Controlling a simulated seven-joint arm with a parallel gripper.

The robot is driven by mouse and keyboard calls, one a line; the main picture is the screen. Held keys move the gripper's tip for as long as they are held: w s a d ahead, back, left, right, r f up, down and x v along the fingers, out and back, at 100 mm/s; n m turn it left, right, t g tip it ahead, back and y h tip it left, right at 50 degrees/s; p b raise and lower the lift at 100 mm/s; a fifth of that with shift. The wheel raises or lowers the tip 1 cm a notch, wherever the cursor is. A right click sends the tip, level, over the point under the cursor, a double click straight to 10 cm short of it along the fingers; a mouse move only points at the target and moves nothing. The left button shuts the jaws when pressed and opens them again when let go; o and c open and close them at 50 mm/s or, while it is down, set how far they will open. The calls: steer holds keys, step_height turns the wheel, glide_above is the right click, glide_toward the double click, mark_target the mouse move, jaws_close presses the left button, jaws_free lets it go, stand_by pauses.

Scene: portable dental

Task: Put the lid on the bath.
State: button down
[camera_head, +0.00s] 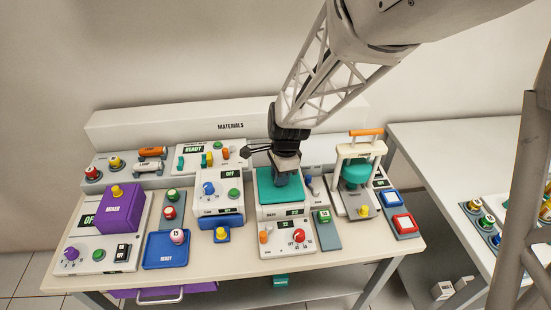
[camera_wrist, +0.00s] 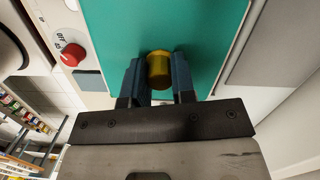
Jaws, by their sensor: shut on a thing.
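The teal lid (camera_head: 268,191) is over the white bath (camera_head: 268,214) near the middle of the table. My gripper (camera_wrist: 156,78) is shut on this knob, one dark finger on each side. In the head view my gripper (camera_head: 286,180) reaches down onto the lid from above and hides the knob. The lid looks level and lined up with the bath. I cannot tell whether it rests on the rim or hovers slightly above it.
A white and blue unit (camera_head: 218,196) stands close on the left of the bath. A press with an orange handle (camera_head: 366,132) stands on the right. A control panel with a red dial (camera_head: 299,236) is in front. A blue tray (camera_head: 157,258) lies at front left.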

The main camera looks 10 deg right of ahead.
steer(key=shift+f, duration=0.1)
stand_by(0.7)
steer(key=c, duration=0.9)
jaws_free()
steer(key=shift+o, duration=0.2)
steer(key=shift+w+d+r, duration=0.1)
steer(key=shift+d+r, duration=0.05)
steer(key=shift+r, duration=1.1)
steer(key=shift+s+d+r, duration=0.1)
steer(key=shift+d+r, duration=0.05)
steer(key=shift+r, duration=1.15)
steer(key=shift+w+d+r, duration=0.1)
steer(key=shift+d+r, duration=0.05)
steer(key=shift+r, duration=1.2)
